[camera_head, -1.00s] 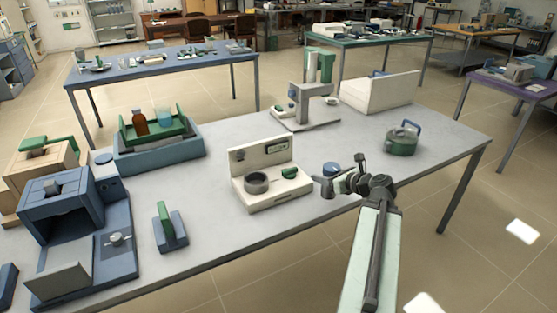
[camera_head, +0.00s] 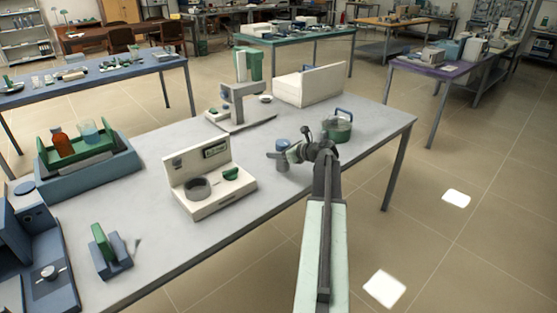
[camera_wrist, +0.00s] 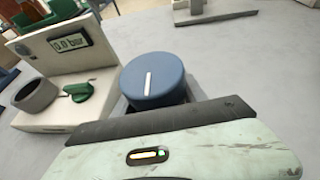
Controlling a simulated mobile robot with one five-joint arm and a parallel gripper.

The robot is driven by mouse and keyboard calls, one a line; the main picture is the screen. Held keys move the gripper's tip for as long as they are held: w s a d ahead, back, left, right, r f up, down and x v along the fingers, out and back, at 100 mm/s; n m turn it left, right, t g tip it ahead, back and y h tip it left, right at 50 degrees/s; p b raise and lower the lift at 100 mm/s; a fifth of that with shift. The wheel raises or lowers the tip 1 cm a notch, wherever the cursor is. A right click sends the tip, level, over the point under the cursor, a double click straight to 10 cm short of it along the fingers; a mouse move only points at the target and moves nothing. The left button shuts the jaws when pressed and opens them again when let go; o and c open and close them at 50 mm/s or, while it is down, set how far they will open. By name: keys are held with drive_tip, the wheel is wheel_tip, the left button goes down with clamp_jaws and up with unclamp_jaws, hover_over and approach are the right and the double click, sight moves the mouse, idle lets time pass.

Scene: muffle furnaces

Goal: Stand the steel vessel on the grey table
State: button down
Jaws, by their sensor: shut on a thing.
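The steel vessel shows in the wrist view as a round blue lid (camera_wrist: 152,80) with a white line and a little grey body below it. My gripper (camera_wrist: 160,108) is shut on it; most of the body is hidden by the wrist. In the head view the blue lid (camera_head: 282,145) shows at the end of my gripper (camera_head: 279,158), over the right part of the grey table (camera_head: 240,235). The vessel looks roughly upright. I cannot tell whether its base touches the tabletop.
A white unit with a display (camera_head: 210,180) and a grey cup stands left of my gripper. A green pot with a blue handle (camera_head: 337,128) stands close on the right. A stand (camera_head: 240,105) and a white box (camera_head: 309,86) are behind. Bare tabletop lies between.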

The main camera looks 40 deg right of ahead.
wheel_tip(320, 180, down, 3)
drive_tip(key=shift+a+f+b, duration=0.1)
drive_tip(key=shift+f+b, duration=0.1)
drive_tip(key=shift+b, duration=0.85)
drive_tip(key=shift+r, duration=0.2)
drive_tip(key=shift+f, duration=0.15)
drive_tip(key=c, duration=0.6)
unclamp_jaws()
drive_tip(key=shift+s+r+p, duration=0.1)
drive_tip(key=shift+r+p, duration=0.25)
drive_tip(key=shift+p, duration=0.05)
drive_tip(key=p+v, duration=0.4)
drive_tip(key=v, duration=0.7)
drive_tip(key=shift+s, duration=0.45)
